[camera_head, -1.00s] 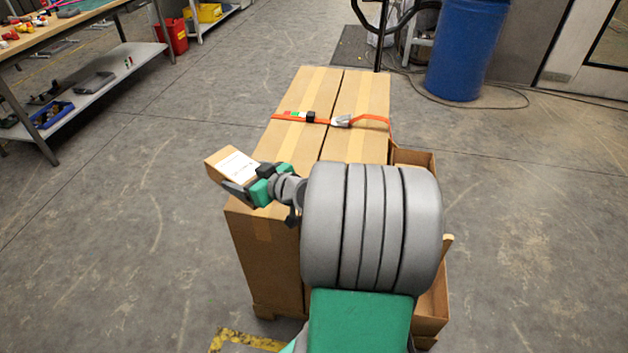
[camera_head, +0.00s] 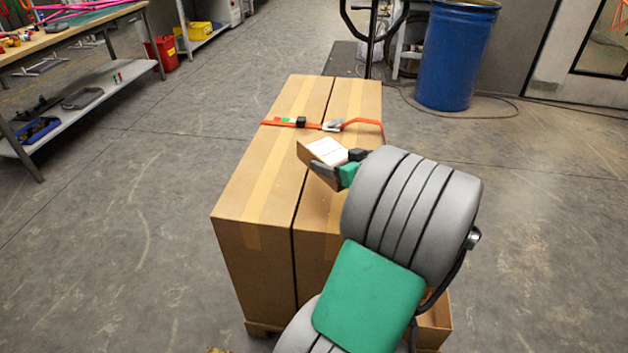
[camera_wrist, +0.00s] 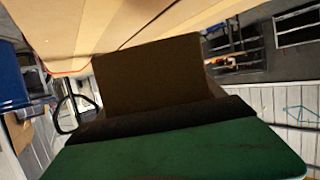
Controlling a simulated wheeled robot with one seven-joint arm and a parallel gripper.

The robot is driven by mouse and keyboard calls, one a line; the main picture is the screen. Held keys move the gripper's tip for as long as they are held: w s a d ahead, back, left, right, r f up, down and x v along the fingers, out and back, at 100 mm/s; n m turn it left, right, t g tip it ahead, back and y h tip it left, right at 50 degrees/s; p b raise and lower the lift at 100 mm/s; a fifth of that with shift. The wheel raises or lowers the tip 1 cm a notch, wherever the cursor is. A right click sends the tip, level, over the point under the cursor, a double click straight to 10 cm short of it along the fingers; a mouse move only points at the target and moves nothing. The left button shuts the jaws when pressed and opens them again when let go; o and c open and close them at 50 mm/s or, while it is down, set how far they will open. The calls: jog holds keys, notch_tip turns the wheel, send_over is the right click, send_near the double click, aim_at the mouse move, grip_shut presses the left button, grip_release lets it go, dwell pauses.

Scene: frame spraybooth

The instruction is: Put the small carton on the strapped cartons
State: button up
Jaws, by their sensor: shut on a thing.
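The small carton (camera_head: 318,150), brown with a white label on top, is held in my gripper (camera_head: 338,164). It appears over the strapped cartons (camera_head: 262,185), short of the orange strap; whether it touches their top cannot be told. The strapped cartons are two tall brown cartons side by side, with an orange strap (camera_head: 283,123) and a metal buckle across their top. In the wrist view the small carton (camera_wrist: 150,75) is a dark block, and the strapped cartons' top (camera_wrist: 120,25) shows along the upper edge. My arm hides the right front of the cartons.
An open brown box (camera_head: 434,325) stands at the right of the cartons, mostly hidden by my arm. A blue drum (camera_head: 456,58) stands behind on the right. A workbench (camera_head: 75,35) with a lower shelf is at the left. The floor left of the cartons is clear.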

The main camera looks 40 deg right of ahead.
aim_at(343, 189)
jog(key=w+f, duration=0.3)
jog(key=w+a+f, duration=0.1)
jog(key=f, duration=0.1)
jog(key=shift+w+f, duration=0.1)
jog(key=shift+w, duration=0.15)
jog(key=shift+w+f, duration=0.2)
jog(key=shift+f, duration=0.75)
jog(key=shift+w+f, duration=0.15)
jog(key=shift+f, duration=0.8)
jog(key=shift+f+b, duration=0.2)
jog(key=shift+b, duration=0.1)
jog(key=o, duration=2)
jog(key=shift+s+r, duration=0.25)
jog(key=v, duration=1.1)
jog(key=shift+s+a, duration=0.15)
jog(key=shift+s, duration=0.15)
